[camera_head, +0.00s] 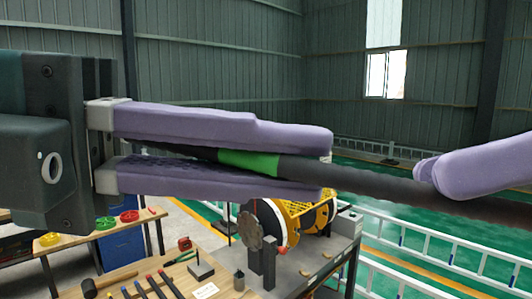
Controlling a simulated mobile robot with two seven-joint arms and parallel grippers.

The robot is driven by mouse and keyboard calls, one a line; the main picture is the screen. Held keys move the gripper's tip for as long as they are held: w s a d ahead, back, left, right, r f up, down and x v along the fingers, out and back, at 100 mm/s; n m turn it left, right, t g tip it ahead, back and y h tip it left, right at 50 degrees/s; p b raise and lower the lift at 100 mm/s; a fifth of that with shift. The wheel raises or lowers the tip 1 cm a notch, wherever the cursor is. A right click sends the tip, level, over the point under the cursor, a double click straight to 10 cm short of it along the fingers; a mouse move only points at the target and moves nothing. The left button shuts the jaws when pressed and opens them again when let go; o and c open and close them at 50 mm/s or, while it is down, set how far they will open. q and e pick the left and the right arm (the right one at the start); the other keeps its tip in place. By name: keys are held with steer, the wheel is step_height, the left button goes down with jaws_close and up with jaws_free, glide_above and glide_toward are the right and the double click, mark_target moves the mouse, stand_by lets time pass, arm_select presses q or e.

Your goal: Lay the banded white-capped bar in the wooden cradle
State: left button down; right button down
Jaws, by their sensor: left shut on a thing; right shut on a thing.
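A dark bar (380,186) with a green band (250,162) runs across the view, sloping slightly down to the right. My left gripper (326,165) has its long purple fingers shut on the bar, above and below it around the green band. My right gripper (428,175) shows only partly at the right edge; its purple finger lies against the bar, and the rest is out of view. The bar is held in the air above the benches. No white cap is visible; the bar's ends are hidden or out of frame. I cannot make out the wooden cradle.
A grey table (300,268) carries a yellow machine (310,215). White ladder-like rails (430,240) stand on the green floor at right.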

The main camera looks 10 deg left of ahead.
steer(key=shift+r, duration=0.15)
steer(key=c, duration=0.8)
jaws_free()
steer(key=shift+d, duration=0.1)
